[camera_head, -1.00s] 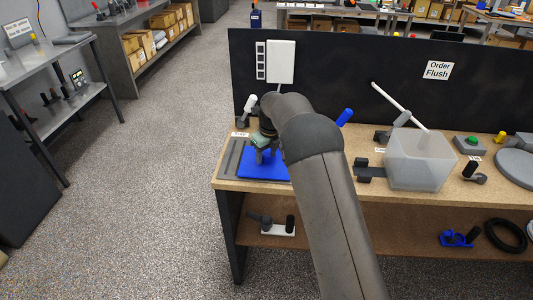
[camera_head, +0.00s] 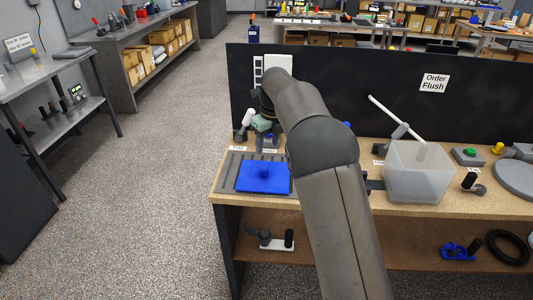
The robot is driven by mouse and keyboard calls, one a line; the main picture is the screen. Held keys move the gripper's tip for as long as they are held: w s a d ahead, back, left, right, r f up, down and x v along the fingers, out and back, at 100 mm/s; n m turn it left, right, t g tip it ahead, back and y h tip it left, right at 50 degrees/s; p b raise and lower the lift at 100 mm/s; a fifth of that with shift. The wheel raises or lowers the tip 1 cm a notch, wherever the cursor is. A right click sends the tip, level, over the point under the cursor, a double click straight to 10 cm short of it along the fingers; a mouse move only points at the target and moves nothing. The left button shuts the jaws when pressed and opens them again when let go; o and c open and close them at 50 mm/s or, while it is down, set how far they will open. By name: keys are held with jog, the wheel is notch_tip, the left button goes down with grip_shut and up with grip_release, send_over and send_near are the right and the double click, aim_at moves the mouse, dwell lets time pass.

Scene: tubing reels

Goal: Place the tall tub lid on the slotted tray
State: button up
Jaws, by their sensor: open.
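The blue tub lid (camera_head: 252,183) lies flat on the grey slotted tray (camera_head: 227,172) at the left end of the bench, its knob up. The lid covers the middle and right part of the tray; slots show at its left. My gripper (camera_head: 268,137) is open and empty, above and behind the lid, clear of its knob. My arm hides part of the gripper and the tray's right side. The translucent tub (camera_head: 416,180) stands open on the bench to the right of my arm.
A black panel (camera_head: 350,100) with an "Order Flush" sign stands behind the bench. A white rod on a grey holder (camera_head: 397,133) is beside the tub. A green-button box (camera_head: 468,156) and grey disc (camera_head: 517,178) are at the right. The lower shelf (camera_head: 350,246) holds several parts.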

jog(key=shift+s+d+r, duration=0.1)
jog(key=shift+r, duration=0.35)
jog(key=s+d+r+n, duration=0.4)
jog(key=s+d+n, duration=0.75)
jog(key=s, duration=0.35)
jog(key=s+d+f+n, duration=0.2)
jog(key=s+n, duration=0.3)
jog(key=s, duration=0.4)
jog(key=s+d+f+n, duration=0.2)
jog(key=s+n, duration=0.3)
jog(key=s, duration=0.4)
jog(key=s+d+f+n+h, duration=0.1)
jog(key=s+d+f+n, duration=0.1)
jog(key=s+n, duration=0.4)
jog(key=s+d, duration=0.1)
jog(key=s, duration=0.1)
jog(key=shift+s+d+f+g, duration=0.15)
jog(key=shift+s+f+g, duration=0.25)
